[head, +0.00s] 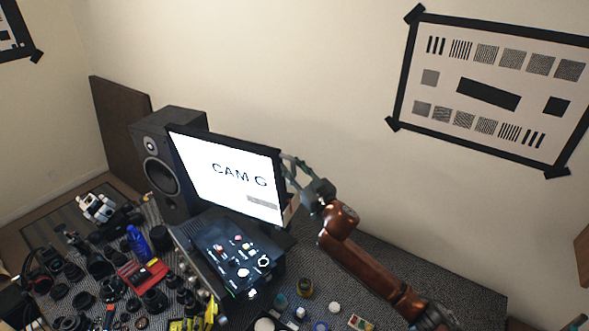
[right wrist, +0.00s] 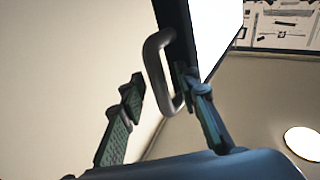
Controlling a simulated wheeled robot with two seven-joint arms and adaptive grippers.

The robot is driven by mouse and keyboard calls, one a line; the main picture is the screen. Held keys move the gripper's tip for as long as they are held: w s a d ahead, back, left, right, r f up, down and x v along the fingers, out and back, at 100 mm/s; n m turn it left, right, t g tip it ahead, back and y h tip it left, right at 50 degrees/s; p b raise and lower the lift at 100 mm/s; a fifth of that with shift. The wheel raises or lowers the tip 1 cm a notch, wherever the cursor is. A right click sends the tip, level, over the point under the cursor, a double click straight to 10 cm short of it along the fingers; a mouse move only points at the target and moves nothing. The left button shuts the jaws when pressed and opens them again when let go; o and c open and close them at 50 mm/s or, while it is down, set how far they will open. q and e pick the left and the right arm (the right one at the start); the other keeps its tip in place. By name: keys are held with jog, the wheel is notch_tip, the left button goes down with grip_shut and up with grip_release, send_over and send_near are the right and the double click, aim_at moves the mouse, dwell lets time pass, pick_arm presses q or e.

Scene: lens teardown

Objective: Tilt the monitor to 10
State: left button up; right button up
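In the right wrist view, the monitor's dark edge (right wrist: 178,25) carries a grey bar handle (right wrist: 153,62). My right gripper (head: 290,167) is at the monitor's right edge. In the right wrist view the gripper (right wrist: 163,85) is open, with its fingers spread on either side of the handle. The left finger is apart from the handle; the right finger is close to the handle's lower end, and I cannot tell if it touches. My left gripper is not in view.
A black speaker (head: 165,165) stands left of the monitor. A control box (head: 238,252) with knobs sits in front of it. Lenses, a blue bottle (head: 138,243) and a red box (head: 143,273) crowd the left desk. The desk's right part (head: 440,283) is mostly clear.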

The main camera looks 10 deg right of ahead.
jog(key=v, duration=1.2)
